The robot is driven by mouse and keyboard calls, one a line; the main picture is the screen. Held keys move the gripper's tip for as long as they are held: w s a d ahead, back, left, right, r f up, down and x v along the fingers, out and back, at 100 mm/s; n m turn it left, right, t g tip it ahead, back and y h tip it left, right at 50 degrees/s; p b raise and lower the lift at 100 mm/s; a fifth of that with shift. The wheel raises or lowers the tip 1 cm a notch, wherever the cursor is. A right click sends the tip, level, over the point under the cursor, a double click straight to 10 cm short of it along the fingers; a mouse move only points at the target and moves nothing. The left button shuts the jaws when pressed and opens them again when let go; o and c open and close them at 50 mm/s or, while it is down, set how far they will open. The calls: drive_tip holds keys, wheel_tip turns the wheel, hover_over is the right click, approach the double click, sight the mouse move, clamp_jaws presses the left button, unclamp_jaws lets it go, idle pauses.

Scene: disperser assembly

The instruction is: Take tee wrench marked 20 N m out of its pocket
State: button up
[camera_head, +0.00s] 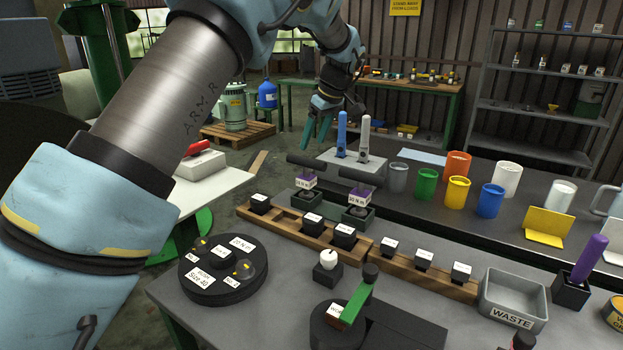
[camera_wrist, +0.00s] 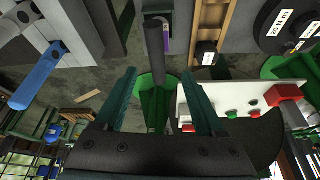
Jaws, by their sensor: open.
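Two dark tee wrenches stand upright in dark pockets on the bench. The left tee wrench (camera_head: 306,163) and the right tee wrench (camera_head: 361,177) each have a horizontal bar, a purple collar and a white label. The labels end in "N m", but I cannot read their numbers surely. The left pocket (camera_head: 306,212) and right pocket (camera_head: 357,216) hide the lower shafts. My gripper (camera_head: 318,132) is open and empty, above and behind the left wrench. In the wrist view a dark tee bar (camera_wrist: 154,45) shows ahead, lined up between the spread fingers (camera_wrist: 158,100).
A blue-handled tool (camera_head: 342,132) and a grey-handled tool (camera_head: 364,137) stand close behind the wrenches. A wooden rail of small labelled blocks (camera_head: 319,240) runs in front. A round black turntable (camera_head: 223,290) lies front left. Coloured cups stand to the right.

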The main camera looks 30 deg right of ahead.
sight(306, 165)
drive_tip(key=shift+d+f, duration=0.2)
drive_tip(key=shift+d, duration=0.2)
drive_tip(key=p+x, duration=0.1)
drive_tip(key=x, duration=0.3)
drive_tip(key=shift+w+f+p, duration=0.1)
drive_tip(key=shift+f+p, duration=0.1)
drive_tip(key=shift+p, duration=0.15)
drive_tip(key=p+x, duration=0.3)
drive_tip(key=x, duration=0.1)
drive_tip(key=shift+a+f, duration=0.15)
drive_tip(key=shift+f, duration=0.05)
drive_tip(key=shift+w+f, duration=0.25)
drive_tip(key=shift+f, duration=0.35)
clamp_jaws()
drive_tip(key=shift+r, duration=0.1)
